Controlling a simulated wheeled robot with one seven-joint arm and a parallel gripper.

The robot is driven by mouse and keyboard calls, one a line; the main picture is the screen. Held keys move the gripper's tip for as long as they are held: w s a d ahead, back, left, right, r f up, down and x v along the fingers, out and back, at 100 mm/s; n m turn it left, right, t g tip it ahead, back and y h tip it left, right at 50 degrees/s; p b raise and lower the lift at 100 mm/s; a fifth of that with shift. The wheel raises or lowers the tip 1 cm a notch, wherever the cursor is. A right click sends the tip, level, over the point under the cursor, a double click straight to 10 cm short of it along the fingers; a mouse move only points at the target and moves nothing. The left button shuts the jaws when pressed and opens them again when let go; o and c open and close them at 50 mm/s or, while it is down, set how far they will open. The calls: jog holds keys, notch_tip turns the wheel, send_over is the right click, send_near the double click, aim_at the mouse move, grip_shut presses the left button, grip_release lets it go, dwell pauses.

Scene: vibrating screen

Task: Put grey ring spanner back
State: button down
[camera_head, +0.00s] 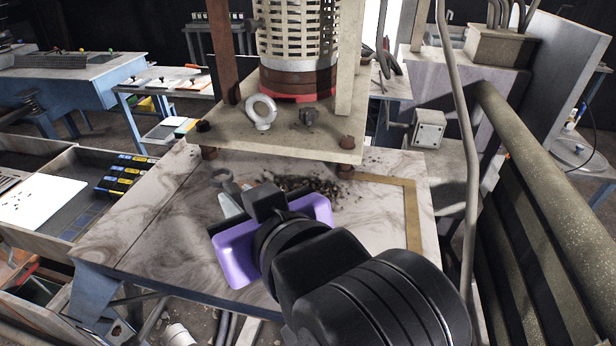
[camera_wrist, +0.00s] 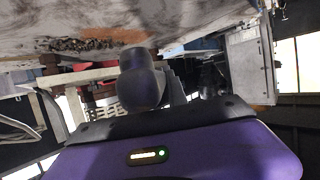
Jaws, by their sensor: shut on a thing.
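The rest of the spanner is hidden by the fingers and my purple wrist part. I cannot tell how far above the table top it is. In the wrist view my gripper (camera_wrist: 150,85) points away from the camera, and the spanner cannot be made out.
The screen machine (camera_head: 280,128) stands on the table (camera_head: 130,225), with a lifting eye (camera_head: 262,112) on its plate and dark grit (camera_head: 300,186) below. Left is an open drawer (camera_head: 55,237) with a white sheet (camera_head: 40,200) and several blue-yellow items (camera_head: 125,172). A railing (camera_head: 540,180) stands right.

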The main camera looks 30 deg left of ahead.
jog(key=shift+f, duration=3.95)
jog(key=shift+f, duration=0.15)
jog(key=c, duration=1.3)
grip_release()
jog(key=shift+r, duration=0.2)
jog(key=b+v, duration=0.1)
jog(key=v, duration=0.6)
jog(key=shift+s+d, duration=0.1)
jog(key=shift+d, duration=0.1)
